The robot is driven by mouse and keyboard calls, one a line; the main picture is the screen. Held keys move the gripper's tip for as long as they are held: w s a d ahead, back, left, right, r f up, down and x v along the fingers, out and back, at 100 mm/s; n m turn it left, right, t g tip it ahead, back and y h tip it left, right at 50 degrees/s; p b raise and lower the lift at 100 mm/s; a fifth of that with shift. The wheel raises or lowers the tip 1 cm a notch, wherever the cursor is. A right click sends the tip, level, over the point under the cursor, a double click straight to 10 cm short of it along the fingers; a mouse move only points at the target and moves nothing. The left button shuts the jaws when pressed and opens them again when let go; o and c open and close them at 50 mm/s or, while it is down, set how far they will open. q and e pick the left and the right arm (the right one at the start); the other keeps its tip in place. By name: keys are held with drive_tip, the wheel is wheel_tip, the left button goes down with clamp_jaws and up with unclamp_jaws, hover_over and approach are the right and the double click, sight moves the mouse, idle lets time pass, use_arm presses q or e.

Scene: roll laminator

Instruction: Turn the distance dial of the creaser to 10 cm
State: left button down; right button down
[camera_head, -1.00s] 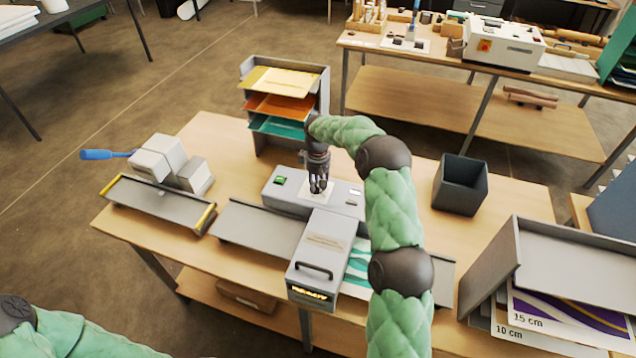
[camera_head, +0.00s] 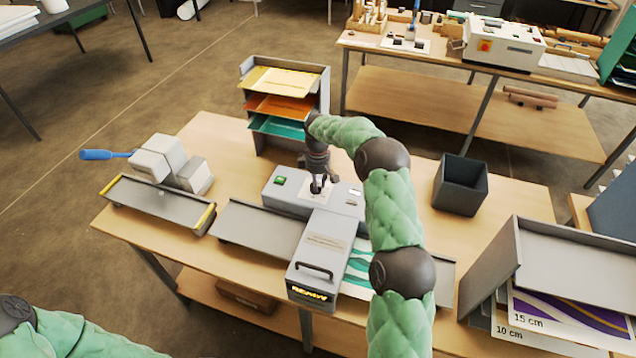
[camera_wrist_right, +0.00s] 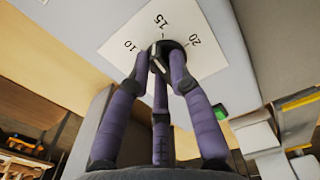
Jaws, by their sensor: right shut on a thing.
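The dial (camera_wrist_right: 166,52) is a small dark round knob on a white scale plate (camera_wrist_right: 112,50) marked 10, 15 and 20. The plate is on top of the grey creaser body (camera_head: 282,190), and it also shows in the head view (camera_head: 305,196). My right gripper (camera_head: 319,188) points down and is shut on the dial; its purple-padded fingers (camera_wrist_right: 163,70) surround the knob in the wrist view. The fingers partly cover the knob, so I cannot tell which number it points to. My left gripper is out of view; only part of my left arm shows at bottom left.
The front unit (camera_head: 318,258) has a black handle and a display reading READY. A striped sheet (camera_head: 358,275) lies to its right, partly behind my arm. Paper trays (camera_head: 285,101) stand behind, a dark bin (camera_head: 460,186) to the right, a blue-handled device (camera_head: 160,157) to the left.

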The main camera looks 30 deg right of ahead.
drive_tip(key=n, duration=0.6)
drive_tip(key=shift+w+n, duration=0.2)
drive_tip(key=shift+n, duration=0.2)
idle(0.4)
drive_tip(key=c, duration=1.1)
unclamp_jaws()
wheel_tip(320, 180, up, 12)
drive_tip(key=shift+r, duration=0.1)
